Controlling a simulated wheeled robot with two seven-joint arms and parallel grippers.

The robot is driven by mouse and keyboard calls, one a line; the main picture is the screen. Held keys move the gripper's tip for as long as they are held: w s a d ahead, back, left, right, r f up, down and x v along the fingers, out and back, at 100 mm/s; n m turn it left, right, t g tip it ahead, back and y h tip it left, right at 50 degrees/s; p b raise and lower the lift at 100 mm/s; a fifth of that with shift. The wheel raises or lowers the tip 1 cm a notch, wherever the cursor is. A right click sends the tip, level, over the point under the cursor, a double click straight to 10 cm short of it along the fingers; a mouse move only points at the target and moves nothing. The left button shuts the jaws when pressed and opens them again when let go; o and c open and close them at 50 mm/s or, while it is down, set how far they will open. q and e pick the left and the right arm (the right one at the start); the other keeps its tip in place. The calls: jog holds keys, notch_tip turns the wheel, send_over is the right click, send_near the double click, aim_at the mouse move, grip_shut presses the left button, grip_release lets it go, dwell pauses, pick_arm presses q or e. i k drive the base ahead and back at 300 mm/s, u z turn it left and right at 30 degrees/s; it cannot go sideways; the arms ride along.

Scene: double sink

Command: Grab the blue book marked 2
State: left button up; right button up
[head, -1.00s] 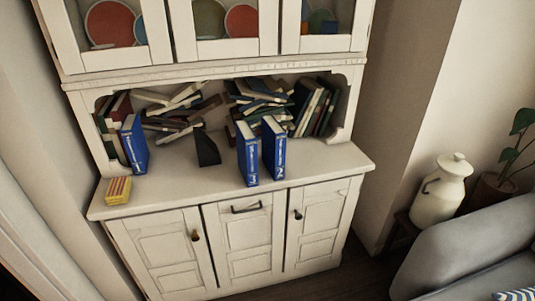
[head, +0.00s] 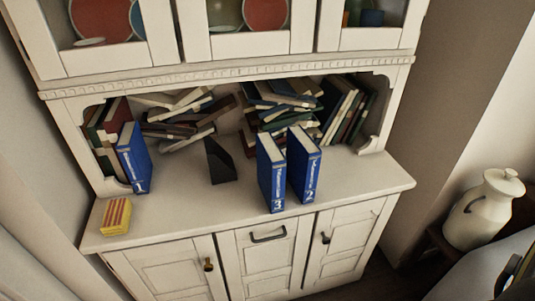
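The blue book marked 2 (head: 304,165) stands upright on the white hutch counter, its spine facing me. The blue book marked 3 (head: 271,173) stands upright just to its left, with a narrow gap between them at the front. The blue book marked 1 (head: 134,158) stands farther left, near the left side of the niche. Neither of my grippers shows in the head view.
The white hutch counter (head: 180,215) has free room in front of the books. A black bookend (head: 220,162) stands left of book 3. A yellow box (head: 116,216) lies at the left. Piled books (head: 185,120) fill the niche behind. A white jug (head: 484,212) stands right.

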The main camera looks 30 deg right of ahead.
aim_at(303, 156)
jog(key=z, duration=0.4)
jog(key=i, duration=0.85)
jog(key=z, duration=0.75)
